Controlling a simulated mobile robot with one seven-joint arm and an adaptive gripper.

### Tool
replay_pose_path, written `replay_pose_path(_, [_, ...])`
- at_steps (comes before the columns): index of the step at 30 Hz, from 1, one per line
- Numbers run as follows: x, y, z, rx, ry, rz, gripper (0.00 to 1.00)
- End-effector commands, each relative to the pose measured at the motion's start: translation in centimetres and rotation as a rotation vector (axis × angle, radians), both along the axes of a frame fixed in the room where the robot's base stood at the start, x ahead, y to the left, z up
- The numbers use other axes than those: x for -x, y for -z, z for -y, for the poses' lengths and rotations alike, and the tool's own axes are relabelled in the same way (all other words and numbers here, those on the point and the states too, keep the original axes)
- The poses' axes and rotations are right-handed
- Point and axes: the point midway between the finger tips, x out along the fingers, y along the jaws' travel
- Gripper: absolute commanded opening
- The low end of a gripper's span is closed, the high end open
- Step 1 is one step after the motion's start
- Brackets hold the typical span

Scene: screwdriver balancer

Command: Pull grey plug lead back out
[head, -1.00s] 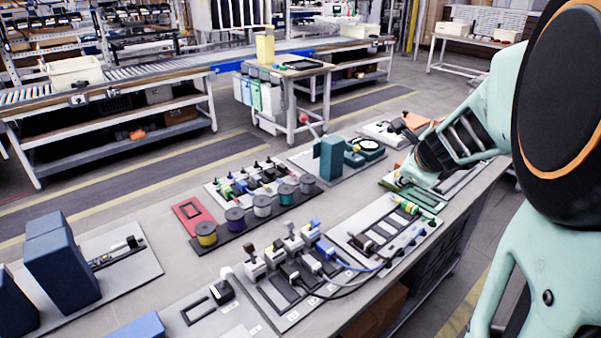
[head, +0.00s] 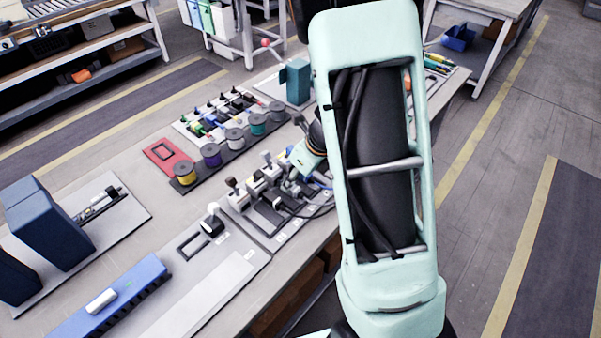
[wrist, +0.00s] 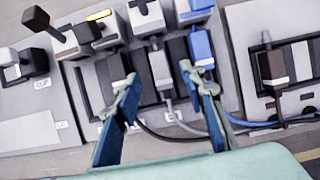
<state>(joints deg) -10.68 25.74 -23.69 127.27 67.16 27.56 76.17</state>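The grey plug (wrist: 158,66) sits in a slot of the plug panel in the wrist view, upright in the picture. Its grey lead (wrist: 171,112) runs from its lower end and bends right. My gripper (wrist: 158,82) is open, one fingertip on either side of the grey plug. I cannot tell whether the fingers touch it. A black plug (wrist: 113,72) lies just left, and a blue plug (wrist: 201,46) just right. In the head view my gripper (head: 308,168) is low over the panel (head: 252,221), and my arm hides the panel's right part.
Grey (wrist: 146,17) and blue (wrist: 196,8) upright pieces stand behind the plugs. A brown plug (wrist: 270,66) sits on the board to the right. Several spools, including a yellow one (head: 184,174), stand behind.

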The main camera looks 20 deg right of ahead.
Motion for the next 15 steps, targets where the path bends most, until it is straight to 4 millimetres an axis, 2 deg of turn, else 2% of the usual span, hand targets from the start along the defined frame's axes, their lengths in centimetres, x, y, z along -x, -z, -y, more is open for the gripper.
replay_pose_path(1, [-0.3, 1.2, -0.1, 0.001, 0.001, -0.002, 0.38])
replay_pose_path(6, [-1.0, 3.0, -0.6, 0.002, 0.0, 0.0, 0.38])
replay_pose_path(15, [-1.4, 3.8, -0.9, 0.001, 0.0, 0.002, 0.38])
